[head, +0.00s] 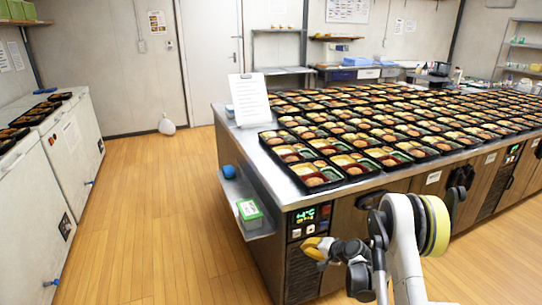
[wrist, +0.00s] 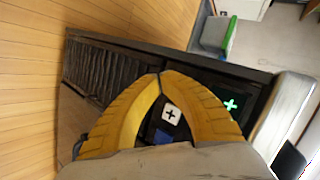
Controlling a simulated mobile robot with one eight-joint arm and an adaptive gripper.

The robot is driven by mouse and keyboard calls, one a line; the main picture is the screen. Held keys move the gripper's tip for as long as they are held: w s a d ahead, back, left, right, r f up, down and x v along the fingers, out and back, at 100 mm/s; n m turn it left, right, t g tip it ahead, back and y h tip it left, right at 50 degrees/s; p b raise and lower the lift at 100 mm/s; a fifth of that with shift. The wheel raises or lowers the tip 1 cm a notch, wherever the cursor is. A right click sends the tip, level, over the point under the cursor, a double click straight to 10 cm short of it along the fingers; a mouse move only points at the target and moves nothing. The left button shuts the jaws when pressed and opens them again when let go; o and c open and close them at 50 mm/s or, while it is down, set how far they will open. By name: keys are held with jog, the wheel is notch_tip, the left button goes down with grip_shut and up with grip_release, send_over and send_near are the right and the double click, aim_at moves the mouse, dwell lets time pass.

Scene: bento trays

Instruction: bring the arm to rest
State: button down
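My gripper (head: 316,247) is at the lower middle of the head view, in front of the counter's front face and below its top. Its yellow fingers point left. In the wrist view the two curved fingers of my gripper (wrist: 161,75) meet at their tips, with nothing seen held between them. A plus mark and a bit of blue show in the gap behind the tips. My arm is bent at the lower right of the head view.
A steel counter (head: 262,165) carries many filled bento trays (head: 316,175). Its front has a lit green display (head: 306,216). A side shelf holds a green and white box (head: 250,213). White chest freezers (head: 28,190) stand at the left. The wooden floor (head: 150,210) between is clear.

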jog(key=s+a+r+n+g+h, duration=0.1)
jog(key=s+r, duration=0.4)
jog(key=r, duration=0.4)
jog(key=s+a+r+n+h, duration=0.15)
jog(key=s+r, duration=0.25)
jog(key=r, duration=0.5)
jog(key=s+r+n+g+h, duration=0.1)
jog(key=s+r, duration=0.4)
jog(key=r, duration=0.4)
jog(key=s+d+r+n+h, duration=0.1)
jog(key=s+r+n, duration=0.1)
jog(key=s, duration=1.1)
jog(key=s+d+r+n+h, duration=0.1)
jog(key=s+r+n+h, duration=0.1)
jog(key=s, duration=1.1)
